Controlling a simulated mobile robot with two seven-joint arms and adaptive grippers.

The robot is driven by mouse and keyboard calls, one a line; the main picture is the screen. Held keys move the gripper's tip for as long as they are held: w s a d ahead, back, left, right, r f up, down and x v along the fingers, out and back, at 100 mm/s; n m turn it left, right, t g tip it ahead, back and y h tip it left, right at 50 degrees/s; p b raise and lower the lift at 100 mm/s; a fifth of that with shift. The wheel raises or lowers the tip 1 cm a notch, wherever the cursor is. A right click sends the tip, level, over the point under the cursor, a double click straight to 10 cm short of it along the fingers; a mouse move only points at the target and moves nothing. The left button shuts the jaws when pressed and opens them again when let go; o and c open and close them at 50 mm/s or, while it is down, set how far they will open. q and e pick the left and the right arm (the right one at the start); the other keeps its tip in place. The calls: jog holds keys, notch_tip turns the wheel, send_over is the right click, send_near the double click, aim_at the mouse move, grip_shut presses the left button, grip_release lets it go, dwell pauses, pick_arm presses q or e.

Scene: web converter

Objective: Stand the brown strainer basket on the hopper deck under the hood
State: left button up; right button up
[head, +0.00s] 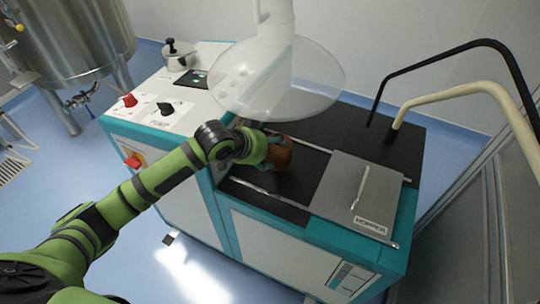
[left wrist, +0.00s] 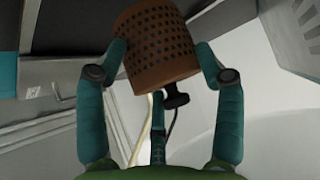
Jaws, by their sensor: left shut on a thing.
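The brown strainer basket (head: 279,154) is at the dark hopper deck (head: 280,185), below and in front of the clear hood (head: 277,80). My left gripper (head: 268,150) is shut on it from the left, its arm hiding part of it. My right gripper is not in view.
A grey hopper lid (head: 350,195) with a handle lies right of the dark deck. Black (head: 450,50) and cream (head: 470,90) bent tubes rise at the right. A small lidded pot (head: 179,57) and red and black knobs are on the left cabinet top.

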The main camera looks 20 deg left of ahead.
aim_at(267, 157)
pick_arm(q)
jog(key=shift+w+f, duration=0.1)
jog(key=shift+f, duration=1.6)
jog(key=o, duration=1.3)
jog(key=shift+f, duration=0.1)
jog(key=shift+c, duration=0.2)
jog(key=v, duration=1.2)
jog(key=shift+d, duration=0.1)
